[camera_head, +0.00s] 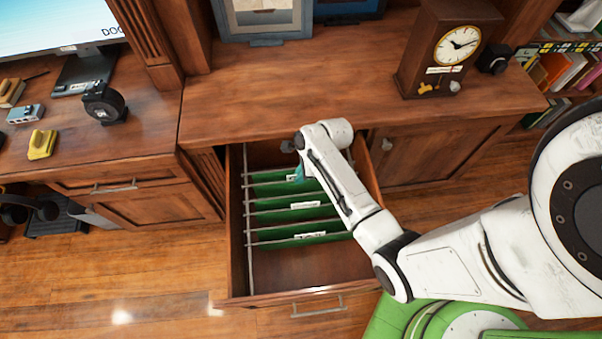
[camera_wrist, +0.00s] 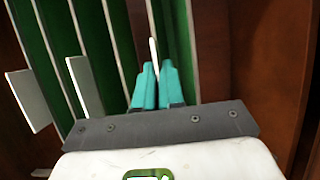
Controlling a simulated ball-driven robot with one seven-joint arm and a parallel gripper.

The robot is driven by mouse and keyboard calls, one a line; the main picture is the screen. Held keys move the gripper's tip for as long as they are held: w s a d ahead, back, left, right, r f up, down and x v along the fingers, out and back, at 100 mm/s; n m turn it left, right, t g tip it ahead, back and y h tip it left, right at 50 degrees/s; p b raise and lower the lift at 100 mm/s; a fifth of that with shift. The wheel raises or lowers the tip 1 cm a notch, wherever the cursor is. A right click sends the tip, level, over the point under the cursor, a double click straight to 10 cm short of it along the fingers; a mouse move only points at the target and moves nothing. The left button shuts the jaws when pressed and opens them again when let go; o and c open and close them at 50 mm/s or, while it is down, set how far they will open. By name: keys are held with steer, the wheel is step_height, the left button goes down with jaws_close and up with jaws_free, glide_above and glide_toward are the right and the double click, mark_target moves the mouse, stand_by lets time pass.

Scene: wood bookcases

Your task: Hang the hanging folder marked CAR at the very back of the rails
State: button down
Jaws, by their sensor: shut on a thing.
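An open wooden drawer holds several green hanging folders on metal rails; the left rail (camera_head: 249,215) shows, and my arm covers much of the right side. White tabs stand on the folders, such as the front folder (camera_head: 290,242), but I cannot read their marks. My gripper (camera_head: 298,174) has teal fingers and is down at the rearmost folders.
The drawer front (camera_head: 305,300) and its wooden sides surround the folders. The front part of the drawer is empty. The desktop (camera_head: 270,95) overhangs the drawer's back, with a wooden clock (camera_head: 445,50) on it. A cabinet door (camera_head: 430,155) is to the right.

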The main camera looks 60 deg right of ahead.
steer(key=c, duration=1.2)
jaws_free()
steer(key=shift+o, duration=0.2)
steer(key=shift+r, duration=0.1)
steer(key=p+v, duration=0.1)
steer(key=v, duration=0.9)
steer(key=shift+r, duration=0.25)
steer(key=shift+s+d, duration=0.1)
steer(key=shift+d, duration=0.05)
steer(key=s+a+r+n+g+h, duration=0.1)
steer(key=s+a+n, duration=0.4)
steer(key=n, duration=0.9)
steer(key=s+a+r+n+g+h, duration=0.1)
steer(key=s+a+r+n, duration=0.3)
steer(key=a+n, duration=0.5)
steer(key=s+n, duration=0.1)
steer(key=n, duration=0.4)
steer(key=shift+s+g+h, duration=0.25)
steer(key=shift+g+h, duration=0.05)
steer(key=shift+h, duration=0.1)
